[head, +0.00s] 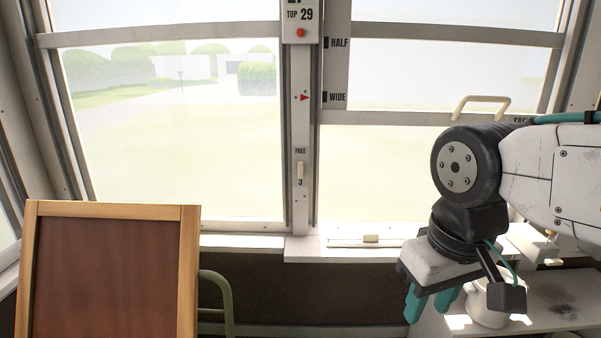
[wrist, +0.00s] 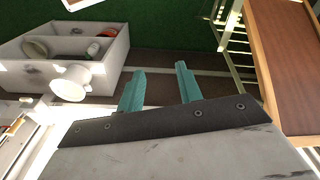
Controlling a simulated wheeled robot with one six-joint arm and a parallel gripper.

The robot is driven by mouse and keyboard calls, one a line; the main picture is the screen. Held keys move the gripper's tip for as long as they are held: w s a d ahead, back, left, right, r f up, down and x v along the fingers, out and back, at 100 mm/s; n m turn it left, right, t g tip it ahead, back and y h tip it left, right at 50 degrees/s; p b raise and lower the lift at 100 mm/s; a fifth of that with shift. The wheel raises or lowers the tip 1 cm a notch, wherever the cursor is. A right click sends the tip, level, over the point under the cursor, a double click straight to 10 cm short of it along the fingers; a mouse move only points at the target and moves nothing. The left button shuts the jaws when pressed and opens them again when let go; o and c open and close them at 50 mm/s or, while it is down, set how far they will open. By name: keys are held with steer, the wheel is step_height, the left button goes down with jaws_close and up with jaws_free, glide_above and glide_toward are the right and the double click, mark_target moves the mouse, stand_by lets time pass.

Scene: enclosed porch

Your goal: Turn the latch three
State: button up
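A small cream latch (head: 300,172) sits upright on the post between the two windows in the head view. A small label that seems to read "FREE" is above it, and a small mark like a 3 is at its lower end. My gripper (head: 431,302) hangs at the lower right, well to the right of and below the latch, pointing down. Its two teal fingers are apart with nothing between them; the wrist view also shows the gap between the fingertips (wrist: 160,78). The latch does not show in the wrist view.
A wood-framed brown board (head: 110,270) stands at lower left. The right sash has a cream handle (head: 480,103). A small cream piece (head: 370,238) sits on the sill. A white pot (head: 488,308) is beside my gripper. A white compartment box (wrist: 112,52) shows in the wrist view.

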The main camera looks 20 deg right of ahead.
steer(key=m+t+h, duration=0.4)
steer(key=t+h, duration=0.3)
steer(key=t, duration=1.3)
glide_toward(300, 169)
steer(key=w, duration=0.2)
steer(key=x, duration=0.7)
steer(key=shift+w+d+r, duration=0.1)
steer(key=shift+d+r, duration=0.3)
steer(key=shift+r, duration=0.1)
steer(key=shift+n, duration=0.3)
